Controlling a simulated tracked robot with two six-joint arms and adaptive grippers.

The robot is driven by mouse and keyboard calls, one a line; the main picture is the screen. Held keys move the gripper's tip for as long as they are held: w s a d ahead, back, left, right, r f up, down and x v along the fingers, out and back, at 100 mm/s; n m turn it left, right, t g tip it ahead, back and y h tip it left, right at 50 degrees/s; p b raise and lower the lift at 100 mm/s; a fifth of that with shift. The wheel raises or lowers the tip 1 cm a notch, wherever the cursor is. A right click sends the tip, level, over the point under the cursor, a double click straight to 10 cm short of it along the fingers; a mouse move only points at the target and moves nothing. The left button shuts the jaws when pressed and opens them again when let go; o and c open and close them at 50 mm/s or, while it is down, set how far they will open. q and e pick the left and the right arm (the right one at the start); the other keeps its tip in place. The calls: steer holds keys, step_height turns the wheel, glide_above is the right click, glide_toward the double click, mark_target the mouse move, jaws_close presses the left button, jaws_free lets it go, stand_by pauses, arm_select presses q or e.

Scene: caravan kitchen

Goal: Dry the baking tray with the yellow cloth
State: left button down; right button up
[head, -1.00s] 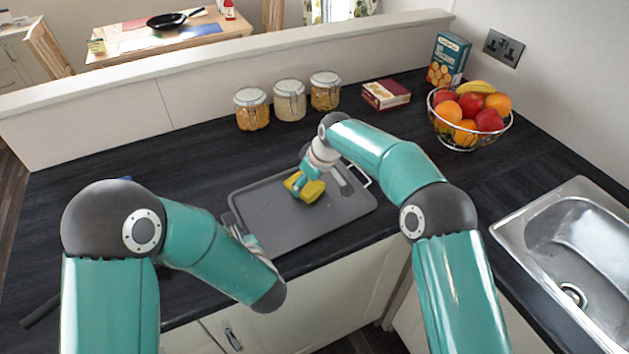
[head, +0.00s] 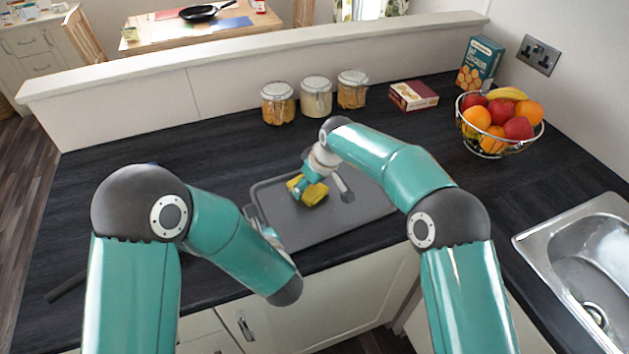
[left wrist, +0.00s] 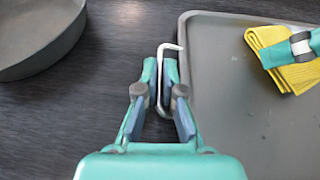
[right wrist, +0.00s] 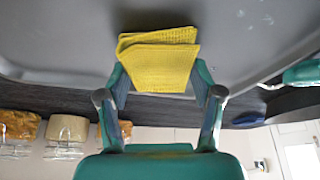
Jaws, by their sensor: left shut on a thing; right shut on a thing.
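The grey baking tray (head: 345,222) lies flat on the dark worktop. My left gripper (left wrist: 162,85) is shut on the wire handle (left wrist: 170,47) at the tray's left end; my left arm partly hides this in the head view. The folded yellow cloth (head: 313,194) is on the left half of the tray. My right gripper (head: 304,184) is shut on the cloth, which shows between its fingers in the right wrist view (right wrist: 158,60). The cloth also shows at the upper right of the left wrist view (left wrist: 285,62).
A grey round pan (left wrist: 38,40) stands left of the tray. Several lidded jars (head: 316,97), a red box (head: 414,96), a teal box (head: 481,62) and a fruit bowl (head: 499,125) stand behind. The sink (head: 590,250) is at right.

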mark_target(331, 213)
steer(key=shift+s+a, duration=1.5)
steer(key=shift+s, duration=0.15)
steer(key=shift+s+d+f, duration=0.1)
steer(key=shift+s+d, duration=0.3)
steer(key=shift+s, duration=0.3)
steer(key=shift+s+d, duration=0.4)
steer(key=shift+s, duration=0.35)
steer(key=shift+s+d+f, duration=0.1)
steer(key=shift+s+d, duration=0.3)
steer(key=shift+s, duration=0.3)
steer(key=shift+w+d, duration=0.2)
steer(key=shift+d, duration=1.5)
steer(key=shift+w+d, duration=0.15)
steer(key=shift+d, duration=1.55)
steer(key=shift+w+d+r, duration=0.15)
steer(key=shift+w+d, duration=0.95)
steer(key=shift+w, duration=0.2)
steer(key=shift+w+d+r, duration=0.1)
steer(key=shift+w+d, duration=0.95)
steer(key=shift+w, duration=0.25)
